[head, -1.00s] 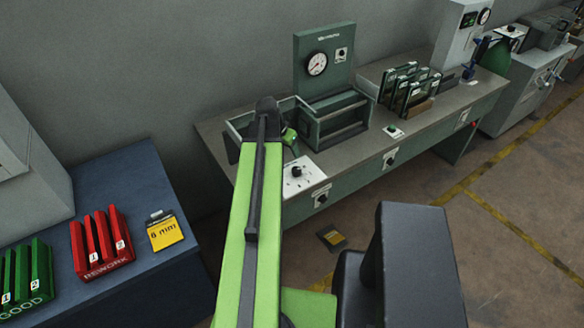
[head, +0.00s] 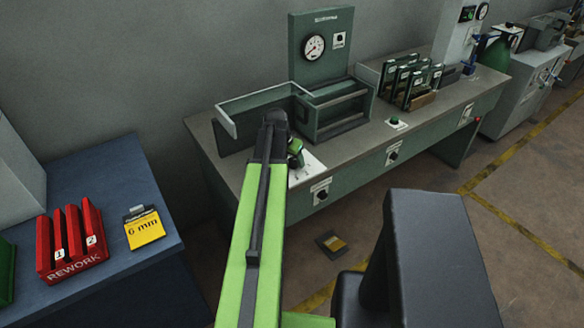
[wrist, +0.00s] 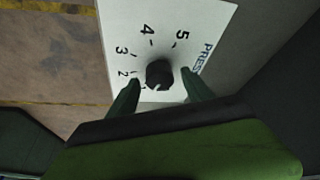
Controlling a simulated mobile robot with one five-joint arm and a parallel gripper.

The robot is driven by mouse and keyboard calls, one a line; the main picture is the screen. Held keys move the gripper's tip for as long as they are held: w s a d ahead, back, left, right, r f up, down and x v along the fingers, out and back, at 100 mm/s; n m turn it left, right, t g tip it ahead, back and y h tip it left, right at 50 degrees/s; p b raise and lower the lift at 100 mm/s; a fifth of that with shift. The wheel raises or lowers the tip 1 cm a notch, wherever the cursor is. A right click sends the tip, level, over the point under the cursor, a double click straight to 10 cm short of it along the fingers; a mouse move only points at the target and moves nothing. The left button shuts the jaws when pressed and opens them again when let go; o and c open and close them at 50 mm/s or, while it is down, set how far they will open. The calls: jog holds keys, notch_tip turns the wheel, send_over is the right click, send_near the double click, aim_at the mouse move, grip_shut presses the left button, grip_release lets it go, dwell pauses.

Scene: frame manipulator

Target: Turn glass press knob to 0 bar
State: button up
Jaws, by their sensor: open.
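The black press knob (wrist: 158,72) sits on a white dial plate (wrist: 125,30) with numbers 2 to 5 and part of the word "PRESS" visible. The knob's pointer and the lower part of the scale are hard to make out. My gripper (wrist: 162,76) is open, with one dark green finger on each side of the knob; I cannot tell whether either touches it. In the head view, my gripper (head: 296,156) is over the white plate (head: 311,168) at the bench's front edge and hides the knob.
A green press panel with a gauge (head: 314,47) stands behind, its frame (head: 338,110) close to my gripper. A second knob (head: 321,194) is on the bench front. A rack of frames (head: 410,80) is to the right. A red REWORK rack (head: 72,262) is on the blue table at left.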

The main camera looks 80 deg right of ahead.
jog(key=shift+c, duration=0.5)
jog(key=c, duration=1.2)
jog(key=shift+d, duration=0.1)
jog(key=shift+n, duration=0.3)
jog(key=shift+s+n+t+h, duration=0.1)
jog(key=shift+n+t+h, duration=0.3)
jog(key=shift+n, duration=0.8)
jog(key=n+t, duration=0.1)
jog(key=n, duration=0.2)
jog(key=n+t, duration=0.1)
jog(key=n, duration=0.2)
jog(key=shift+s+t+y, duration=0.1)
jog(key=shift+t+y, duration=0.2)
